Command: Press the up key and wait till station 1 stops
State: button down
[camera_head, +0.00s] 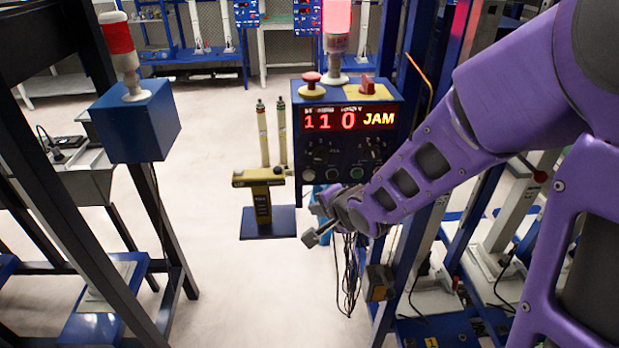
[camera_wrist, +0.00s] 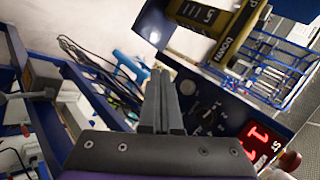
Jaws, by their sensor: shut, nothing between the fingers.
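A yellow T-shaped stand (camera_head: 262,195) on a blue base plate stands left of my gripper in the head view. The left end of its top bar seems lettered UP, and a dark knob sits at the right end. In the wrist view the yellow part (camera_wrist: 232,48) shows the word DOWN at the top. A blue control box (camera_head: 345,150) shows red digits 1 1 0 and yellow JAM. My gripper (camera_head: 312,238) is shut and empty, below the box and right of the stand, apart from it. Its closed fingers (camera_wrist: 160,75) show in the wrist view.
A red mushroom button (camera_head: 312,80) and a red switch (camera_head: 367,84) sit on the box, with a lit pinkish-red beacon (camera_head: 337,20) behind. Cables (camera_head: 348,275) hang below my gripper. Blue posts stand at right. A blue box (camera_head: 135,120) stands left.

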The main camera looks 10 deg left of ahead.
jog(key=shift+w+a+p, duration=0.1)
jog(key=shift+w+a, duration=0.2)
jog(key=shift+w, duration=0.95)
jog(key=shift+w+a+p, duration=0.1)
jog(key=shift+w+a, duration=0.25)
jog(key=shift+w, duration=0.9)
jog(key=shift+w+a+p, duration=0.1)
jog(key=shift+w+a, duration=0.2)
jog(key=shift+w, duration=0.95)
jog(key=shift+w+a, duration=0.1)
jog(key=shift+w, duration=0.3)
jog(key=shift+w+a+p, duration=0.15)
jog(key=shift+w+p, duration=0.3)
jog(key=shift+w, duration=0.05)
jog(key=shift+s, duration=0.1)
jog(key=shift+s+d, duration=0.25)
jog(key=shift+s, duration=0.55)
jog(key=shift+s+d, duration=0.2)
jog(key=shift+s, duration=0.6)
jog(key=shift+s+d, duration=0.25)
jog(key=shift+s, duration=0.6)
jog(key=shift+s+d, duration=0.2)
jog(key=shift+s, duration=0.6)
